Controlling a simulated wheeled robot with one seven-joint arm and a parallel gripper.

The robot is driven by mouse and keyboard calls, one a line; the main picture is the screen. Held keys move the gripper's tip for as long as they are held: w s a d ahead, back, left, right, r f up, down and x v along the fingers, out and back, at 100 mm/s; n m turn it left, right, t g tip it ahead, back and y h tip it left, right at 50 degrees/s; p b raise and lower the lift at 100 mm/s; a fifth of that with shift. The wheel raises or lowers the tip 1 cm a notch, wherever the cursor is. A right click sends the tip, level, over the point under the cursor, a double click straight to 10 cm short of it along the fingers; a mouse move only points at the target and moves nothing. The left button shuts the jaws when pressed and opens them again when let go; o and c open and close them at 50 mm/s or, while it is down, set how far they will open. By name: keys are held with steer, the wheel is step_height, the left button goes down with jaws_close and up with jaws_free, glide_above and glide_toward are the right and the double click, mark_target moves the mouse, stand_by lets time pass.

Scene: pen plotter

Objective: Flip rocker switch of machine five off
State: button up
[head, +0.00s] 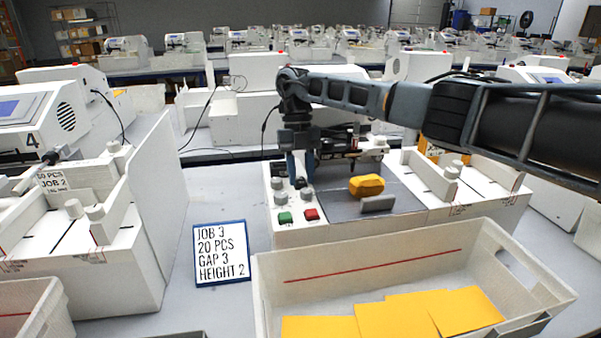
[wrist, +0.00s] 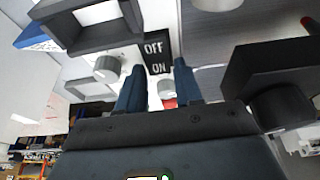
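The black rocker switch (wrist: 156,50), marked OFF and ON in white, is on the white control panel in the wrist view. Which side is pressed in I cannot tell. My gripper (wrist: 160,68) is open, with its two blue fingertips apart on either side of the lower, ON end of the switch. Nothing is held between them. In the head view my gripper (head: 301,172) points down over the left part of the middle white machine (head: 330,233). Its fingers partly hide the panel there. No number five is readable on this machine.
Grey knobs (head: 280,197), a green button (head: 285,217) and a red button (head: 311,214) surround the switch area. A white bin (head: 370,265) with yellow sheets stands in front. A JOB 3 sign (head: 221,253) stands left. Machine 4 (head: 50,115) is further left.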

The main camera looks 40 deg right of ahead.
mark_target(299, 177)
steer(key=o, duration=0.3)
steer(key=b+v, duration=0.1)
steer(key=v, duration=0.6)
steer(key=shift+r, duration=0.4)
stand_by(0.4)
